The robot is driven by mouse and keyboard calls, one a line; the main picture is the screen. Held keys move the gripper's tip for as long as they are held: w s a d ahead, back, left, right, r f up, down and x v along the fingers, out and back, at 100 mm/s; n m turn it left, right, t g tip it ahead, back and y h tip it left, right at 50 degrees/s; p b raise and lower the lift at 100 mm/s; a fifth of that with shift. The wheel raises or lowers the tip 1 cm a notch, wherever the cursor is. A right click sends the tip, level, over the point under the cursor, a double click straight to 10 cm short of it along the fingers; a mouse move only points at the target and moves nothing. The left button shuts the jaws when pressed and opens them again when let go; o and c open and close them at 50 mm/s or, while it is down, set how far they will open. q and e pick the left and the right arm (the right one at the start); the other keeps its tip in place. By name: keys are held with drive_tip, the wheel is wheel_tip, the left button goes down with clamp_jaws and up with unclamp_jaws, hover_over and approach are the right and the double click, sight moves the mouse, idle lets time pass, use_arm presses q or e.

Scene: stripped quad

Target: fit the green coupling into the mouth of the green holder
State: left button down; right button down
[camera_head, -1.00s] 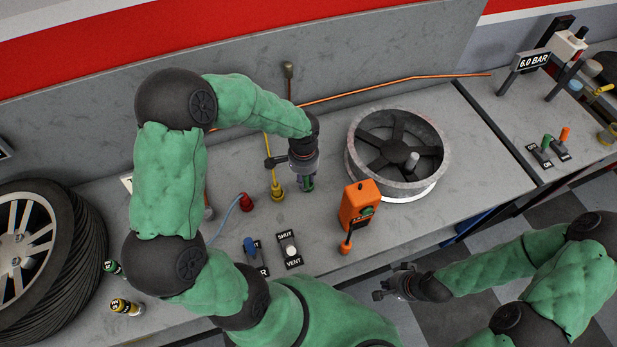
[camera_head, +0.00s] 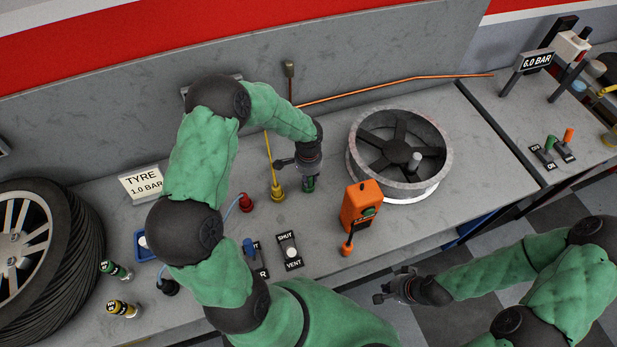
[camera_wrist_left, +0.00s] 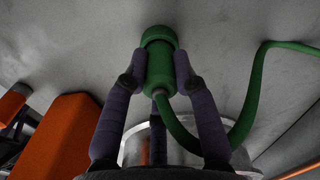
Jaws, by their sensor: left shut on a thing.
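My left gripper (camera_head: 309,181) points down at the bench and is shut on the green coupling (camera_wrist_left: 159,72). In the left wrist view the coupling sits between the two fingers, and a green hose (camera_wrist_left: 252,100) curves from its near end to the right. A wider green round piece (camera_wrist_left: 158,36) at its far end appears to be the green holder, in line with the coupling; I cannot tell how deep the coupling sits in it. In the head view the gripper hides most of this. My right gripper (camera_head: 391,290) is open and empty, off the bench's front edge.
A yellow holder (camera_head: 278,193) and a red holder (camera_head: 246,203) stand left of my left gripper. An orange box (camera_head: 359,206) with a lever and a wheel rim (camera_head: 438,180) stand to its right. Small switches (camera_head: 290,252) lie in front. A tyre (camera_head: 75,250) is far left.

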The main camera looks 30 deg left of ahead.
use_arm(q)
drive_tip(key=shift+f, duration=0.2)
drive_tip(key=c, duration=1)
unclamp_jaws()
drive_tip(key=shift+r, duration=0.1)
drive_tip(key=shift+r, duration=0.5)
wheel_tip(320, 180, up, 11)
drive_tip(key=shift+r+p, duration=0.15)
drive_tip(key=shift+p, duration=0.85)
drive_tip(key=shift+s, duration=0.1)
